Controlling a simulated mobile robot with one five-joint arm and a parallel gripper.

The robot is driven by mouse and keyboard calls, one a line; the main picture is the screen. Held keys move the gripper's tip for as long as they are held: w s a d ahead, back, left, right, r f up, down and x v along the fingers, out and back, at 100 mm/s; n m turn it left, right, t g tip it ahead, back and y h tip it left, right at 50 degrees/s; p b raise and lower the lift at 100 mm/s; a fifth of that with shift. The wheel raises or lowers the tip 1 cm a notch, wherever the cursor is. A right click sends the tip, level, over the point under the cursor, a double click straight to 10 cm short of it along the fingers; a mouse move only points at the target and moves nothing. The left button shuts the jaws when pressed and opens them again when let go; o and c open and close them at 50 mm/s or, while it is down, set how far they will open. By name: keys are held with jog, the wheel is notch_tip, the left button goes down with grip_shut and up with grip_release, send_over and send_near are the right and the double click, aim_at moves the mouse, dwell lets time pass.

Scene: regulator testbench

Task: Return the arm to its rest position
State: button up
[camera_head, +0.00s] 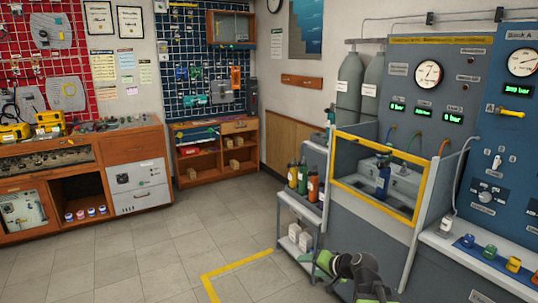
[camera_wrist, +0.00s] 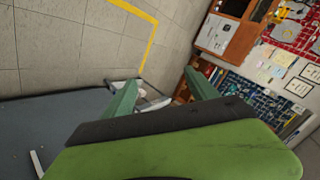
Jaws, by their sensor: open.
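My gripper (camera_wrist: 160,84) shows in the wrist view with two green fingers spread apart and nothing between them. Behind the fingers, the wrist view shows tiled floor and part of a light-coloured shelf cart. In the head view, my folded black and green arm (camera_head: 356,268) is low at the bottom, right of centre, in front of the grey bench. It is close to the lower part of the shelf cart (camera_head: 300,205). I cannot tell if they touch. My fingertips are hard to make out in the head view.
The grey test bench (camera_head: 372,232) with a yellow-framed opening (camera_head: 377,150) stands at right, beside a blue panel (camera_head: 508,150). Several bottles stand on the cart. A wooden workbench (camera_head: 130,150) is at left. The tiled floor (camera_head: 150,250) is clear around a yellow line (camera_head: 235,264).

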jog(key=s+a+f+n+g+h, duration=0.1)
jog(key=s+a+f+n+g, duration=0.2)
jog(key=s+a+f+g, duration=0.25)
jog(key=s+d+f+n+g+h, duration=0.2)
jog(key=s+d+f+h, duration=0.25)
jog(key=s, duration=0.35)
notch_tip(320, 180, up, 17)
jog(key=s+d+g+p, duration=0.1)
jog(key=s+d+p, duration=0.1)
jog(key=p, duration=1.4)
jog(key=shift+s+r+p, duration=0.15)
jog(key=shift+s+p, duration=0.05)
jog(key=shift+p, duration=0.1)
